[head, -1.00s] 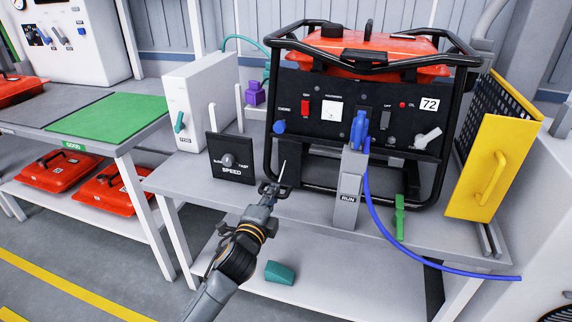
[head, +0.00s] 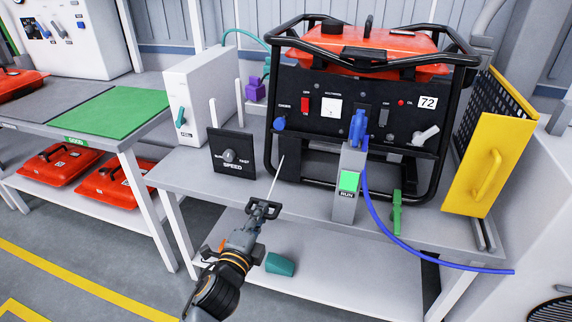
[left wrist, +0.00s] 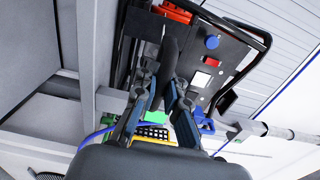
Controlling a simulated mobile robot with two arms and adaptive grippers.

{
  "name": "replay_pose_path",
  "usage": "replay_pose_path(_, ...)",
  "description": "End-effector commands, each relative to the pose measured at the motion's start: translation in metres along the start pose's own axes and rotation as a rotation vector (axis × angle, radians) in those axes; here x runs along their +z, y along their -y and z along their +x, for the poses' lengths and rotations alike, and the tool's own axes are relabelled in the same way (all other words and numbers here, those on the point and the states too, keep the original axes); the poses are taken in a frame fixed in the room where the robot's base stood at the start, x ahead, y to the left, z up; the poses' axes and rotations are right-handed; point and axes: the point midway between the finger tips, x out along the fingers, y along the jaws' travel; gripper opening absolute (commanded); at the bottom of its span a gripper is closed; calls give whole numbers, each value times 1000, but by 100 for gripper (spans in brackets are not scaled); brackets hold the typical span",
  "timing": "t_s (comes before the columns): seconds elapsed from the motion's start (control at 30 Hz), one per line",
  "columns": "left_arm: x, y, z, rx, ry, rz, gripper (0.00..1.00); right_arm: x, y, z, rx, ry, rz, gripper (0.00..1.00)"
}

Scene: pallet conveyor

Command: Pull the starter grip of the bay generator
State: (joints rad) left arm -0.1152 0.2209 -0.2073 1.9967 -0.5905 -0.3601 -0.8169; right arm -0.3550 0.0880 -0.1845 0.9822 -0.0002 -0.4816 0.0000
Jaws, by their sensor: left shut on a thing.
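The bay generator (head: 430,125) is a black-framed unit with an orange tank and a dark front panel marked 72. It stands on the grey bench. My left gripper (head: 257,212) is shut on the black starter grip (head: 274,210), in front of the generator and over the bench's front edge. A thin pale cord (head: 276,177) runs taut from the grip up to the generator's lower front. In the left wrist view the dark grip (left wrist: 169,58) lies between the two fingers (left wrist: 167,85). The RUN post (head: 344,205) shows a lit green panel (head: 349,181). My right gripper is not in view.
A black SPEED dial box (head: 232,155) stands left of the cord. A blue cable (head: 385,222) hangs across the bench on the right. A yellow panel (head: 472,170) stands at the right. A teal block (head: 280,264) is on the lower shelf.

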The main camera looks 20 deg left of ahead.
Motion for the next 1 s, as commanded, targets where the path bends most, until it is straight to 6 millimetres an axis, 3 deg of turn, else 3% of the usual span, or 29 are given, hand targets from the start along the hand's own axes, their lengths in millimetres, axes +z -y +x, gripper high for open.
replay_pose_path(0.63,0,-2,99,4,2,0,0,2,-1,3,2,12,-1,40)
replay_pose_path(1.0,0,-4,154,3,1,-1,0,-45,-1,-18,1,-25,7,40)
